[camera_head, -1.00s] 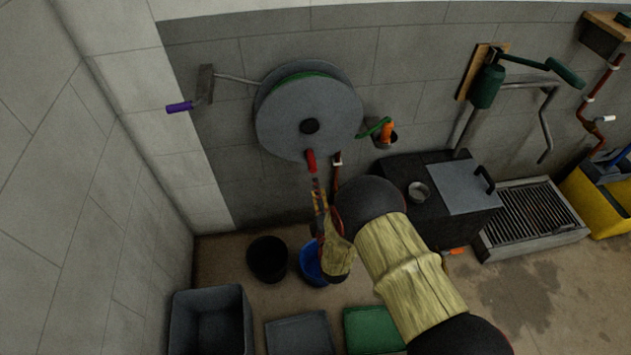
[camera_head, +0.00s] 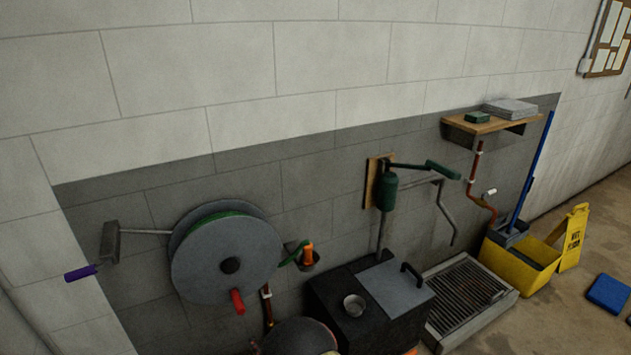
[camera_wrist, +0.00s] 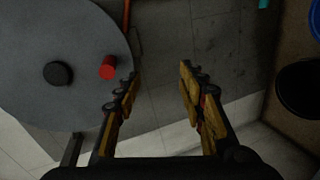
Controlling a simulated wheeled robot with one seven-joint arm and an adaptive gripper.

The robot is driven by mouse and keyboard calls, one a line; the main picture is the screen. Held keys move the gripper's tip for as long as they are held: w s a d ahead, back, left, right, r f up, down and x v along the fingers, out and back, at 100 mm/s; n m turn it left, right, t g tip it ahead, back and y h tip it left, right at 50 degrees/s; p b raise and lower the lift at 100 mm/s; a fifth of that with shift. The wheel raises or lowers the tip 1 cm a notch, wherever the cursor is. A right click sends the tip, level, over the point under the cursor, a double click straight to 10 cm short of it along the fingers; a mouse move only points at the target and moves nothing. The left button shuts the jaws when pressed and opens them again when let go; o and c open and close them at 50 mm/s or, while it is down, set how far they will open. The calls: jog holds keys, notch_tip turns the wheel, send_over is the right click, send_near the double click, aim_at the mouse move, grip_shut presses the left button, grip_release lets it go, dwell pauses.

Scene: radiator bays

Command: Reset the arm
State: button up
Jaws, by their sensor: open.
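My gripper (camera_wrist: 160,90) is open and empty in the wrist view, its two yellow-padded fingers apart with wall and floor showing between them. In that view the grey hose reel disc (camera_wrist: 60,70) lies to the left of the fingers, with its red crank handle (camera_wrist: 108,67) close to the left fingertip but apart from it in the picture. In the head view the reel (camera_head: 222,262) hangs on the wall, its red handle (camera_head: 237,301) at the lower right of the disc. Only a dark rounded part of my arm shows at the bottom edge there; the gripper is out of that view.
A black box with a grey lid (camera_head: 396,289) and metal cup (camera_head: 354,305) stands right of the reel. Beyond are a floor grate (camera_head: 467,298), a yellow mop bucket (camera_head: 520,265) and a wall shelf (camera_head: 490,125). A dark bucket (camera_wrist: 300,90) shows at the wrist view's right.

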jog(key=s+d+f+m+g+h, duration=0.25)
jog(key=s+f+g, duration=0.2)
jog(key=f, duration=0.35)
jog(key=s+d+r+m+g+h, duration=0.2)
jog(key=s+d+m+g, duration=0.2)
jog(key=s+m, duration=0.1)
jog(key=s+d+r+m+h, duration=0.1)
jog(key=s+d+r+m, duration=0.3)
jog(key=d+r, duration=0.6)
jog(key=s+d+r+m+p, duration=0.1)
jog(key=s+d+r+m, duration=0.4)
jog(key=r, duration=1.6)
jog(key=s+d+r+m+h, duration=0.1)
jog(key=s+d+r+m, duration=0.4)
jog(key=s+d+r, duration=0.4)
jog(key=d+r+t, duration=0.1)
jog(key=d+r, duration=0.6)
jog(key=d, duration=0.1)
jog(key=shift+d+h+p, duration=0.2)
jog(key=shift+h+p, duration=0.1)
jog(key=shift+h, duration=0.05)
jog(key=shift+s+m, duration=0.15)
jog(key=shift+m, duration=0.1)
jog(key=shift+c, duration=1.1)
